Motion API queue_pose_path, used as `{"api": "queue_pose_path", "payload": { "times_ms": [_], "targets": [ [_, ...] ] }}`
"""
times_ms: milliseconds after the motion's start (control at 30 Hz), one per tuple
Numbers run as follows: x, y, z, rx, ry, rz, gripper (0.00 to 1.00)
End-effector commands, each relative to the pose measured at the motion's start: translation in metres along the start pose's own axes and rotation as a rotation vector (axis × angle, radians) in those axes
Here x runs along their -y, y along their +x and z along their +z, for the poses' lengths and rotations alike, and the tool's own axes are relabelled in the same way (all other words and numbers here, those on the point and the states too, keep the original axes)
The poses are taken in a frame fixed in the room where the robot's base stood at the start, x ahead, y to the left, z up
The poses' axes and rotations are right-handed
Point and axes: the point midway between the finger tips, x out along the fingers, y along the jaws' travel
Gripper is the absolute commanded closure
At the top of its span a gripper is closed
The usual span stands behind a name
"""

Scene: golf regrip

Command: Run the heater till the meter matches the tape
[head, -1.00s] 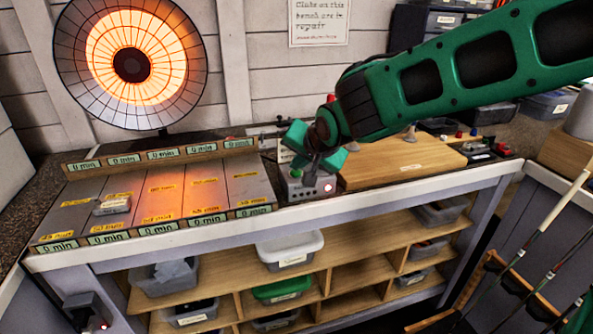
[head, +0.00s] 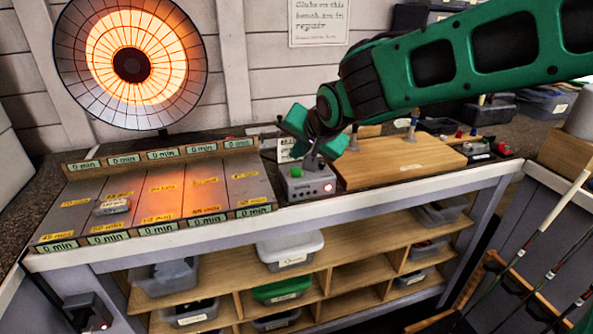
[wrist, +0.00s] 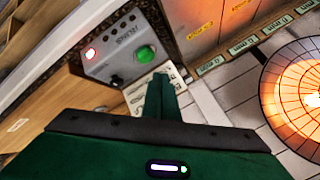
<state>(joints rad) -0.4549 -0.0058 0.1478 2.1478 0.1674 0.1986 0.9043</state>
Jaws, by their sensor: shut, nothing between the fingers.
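The round heater (head: 132,65) glows orange at the back left, and part of it shows in the wrist view (wrist: 306,92). The grey control box (head: 306,187) sits at the bench's front edge, with a green button (wrist: 146,54), a lit red lamp (wrist: 90,53) and a black knob (wrist: 117,80). My gripper (head: 313,160) is shut and empty above the back of the box; its fingertips (wrist: 161,82) look apart from the button. The lane board (head: 185,195) carries yellow tape labels and green displays reading "0 min" (head: 168,155). I cannot tell which display is the meter.
A small grey block (head: 112,205) lies on the left lanes. A wooden board (head: 400,160) lies right of the box, with small items beyond it. Clubs (head: 545,225) lean at the right. A paper sign (head: 320,22) hangs on the wall.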

Motion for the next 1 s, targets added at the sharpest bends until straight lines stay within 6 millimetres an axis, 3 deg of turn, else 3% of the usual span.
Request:
{"api": "queue_pose_path", "payload": {
  "times_ms": [400,1000],
  "targets": [
    [0.017,-0.024,-0.017,-0.001,0.001,-0.001,1.0],
    [0.017,-0.026,-0.019,-0.001,0.0,0.002,1.0]
  ]
}}
